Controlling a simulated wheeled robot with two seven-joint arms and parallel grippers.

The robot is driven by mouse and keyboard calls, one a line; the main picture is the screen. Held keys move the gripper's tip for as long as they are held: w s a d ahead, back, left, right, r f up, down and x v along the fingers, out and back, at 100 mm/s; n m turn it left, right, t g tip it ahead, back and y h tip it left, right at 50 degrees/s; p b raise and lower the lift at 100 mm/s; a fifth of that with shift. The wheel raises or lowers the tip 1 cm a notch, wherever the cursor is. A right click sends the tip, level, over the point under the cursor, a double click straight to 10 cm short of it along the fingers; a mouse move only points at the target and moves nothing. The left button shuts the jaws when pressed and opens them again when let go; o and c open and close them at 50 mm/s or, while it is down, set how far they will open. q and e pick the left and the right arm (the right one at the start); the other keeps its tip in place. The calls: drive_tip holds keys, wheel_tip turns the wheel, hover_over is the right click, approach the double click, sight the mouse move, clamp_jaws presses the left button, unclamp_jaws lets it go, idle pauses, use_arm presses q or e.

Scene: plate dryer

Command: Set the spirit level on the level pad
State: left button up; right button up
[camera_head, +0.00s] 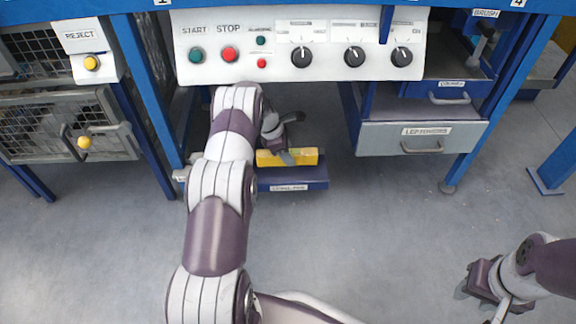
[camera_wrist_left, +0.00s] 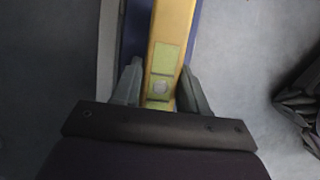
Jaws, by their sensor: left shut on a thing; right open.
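The spirit level is a yellow bar (camera_head: 305,156) low under the front of the machine. In the left wrist view the yellow spirit level (camera_wrist_left: 172,30) runs up between my fingers, with pale green windows on its face. My left gripper (camera_head: 287,155) is shut on it; its fingers (camera_wrist_left: 160,88) lie on both sides of the bar. The level pad is a blue block (camera_head: 300,177) with a white label, directly below the level. I cannot tell whether the level touches the pad. My right gripper (camera_head: 475,290) is open and empty at the lower right, over the floor.
Above is the control panel (camera_head: 330,30) with start and stop buttons and several black knobs. A labelled drawer (camera_head: 420,138) is to the right of the pad. A mesh reject door (camera_head: 65,125) is at the left. The grey floor in front is clear.

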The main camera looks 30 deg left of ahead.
use_arm(q)
wheel_tip(320, 180, down, 4)
drive_tip(key=b, duration=0.3)
drive_tip(key=shift+r, duration=0.35)
clamp_jaws()
drive_tip(key=shift+f, duration=0.1)
drive_tip(key=o, duration=1.2)
unclamp_jaws()
drive_tip(key=shift+f, duration=0.1)
